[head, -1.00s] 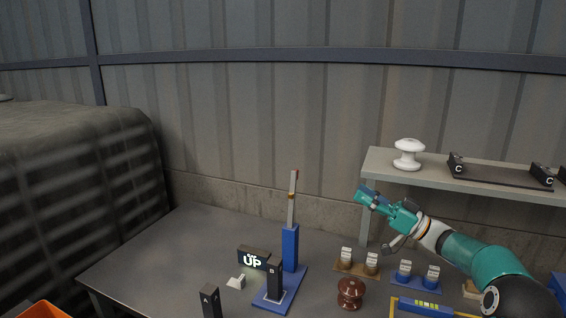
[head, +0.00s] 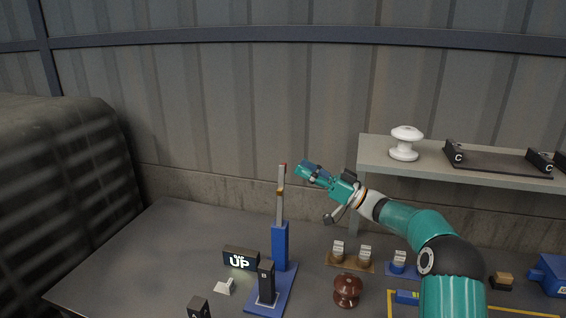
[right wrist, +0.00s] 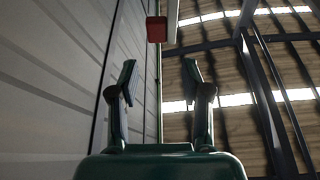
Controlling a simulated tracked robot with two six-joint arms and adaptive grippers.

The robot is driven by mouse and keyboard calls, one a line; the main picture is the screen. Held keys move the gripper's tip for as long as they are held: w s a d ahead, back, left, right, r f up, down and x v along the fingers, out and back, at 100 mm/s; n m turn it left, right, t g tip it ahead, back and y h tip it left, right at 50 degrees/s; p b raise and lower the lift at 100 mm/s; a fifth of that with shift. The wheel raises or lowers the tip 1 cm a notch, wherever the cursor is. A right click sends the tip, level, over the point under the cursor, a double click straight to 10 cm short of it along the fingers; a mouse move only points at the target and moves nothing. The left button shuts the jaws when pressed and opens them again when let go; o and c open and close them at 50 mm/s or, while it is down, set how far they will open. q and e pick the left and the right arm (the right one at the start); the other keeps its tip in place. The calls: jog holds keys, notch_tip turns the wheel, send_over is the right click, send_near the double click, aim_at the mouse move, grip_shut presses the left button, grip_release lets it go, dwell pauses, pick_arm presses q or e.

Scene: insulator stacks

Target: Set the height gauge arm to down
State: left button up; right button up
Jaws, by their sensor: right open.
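The height gauge has a blue post (head: 280,246) on a blue base. Its thin grey arm (head: 280,205) points up, with a red tip (head: 282,168). A dark sign (head: 240,259) beside the post reads "UP". My right gripper (head: 304,170) is just right of the red tip in the head view. In the right wrist view its two fingers (right wrist: 157,85) are apart with nothing between them. The red tip (right wrist: 157,30) shows beyond the fingers there, near the top. My left gripper is not in view.
A brown insulator (head: 348,290) stands on the table right of the gauge. A grey shelf (head: 375,152) at the right holds a white insulator (head: 405,143) and a rack marked C (head: 500,160). Black blocks (head: 199,307) stand near the gauge. The table's left part is clear.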

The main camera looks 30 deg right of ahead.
aim_at(286, 165)
jog(key=w+a, duration=0.1)
jog(key=w+a+p, duration=0.1)
jog(key=w, duration=0.1)
jog(key=w+a, duration=0.1)
jog(key=w, duration=0.1)
jog(key=shift+a+r, duration=0.25)
jog(key=shift+a, duration=0.15)
jog(key=shift+s+d+r, duration=0.1)
grip_shut()
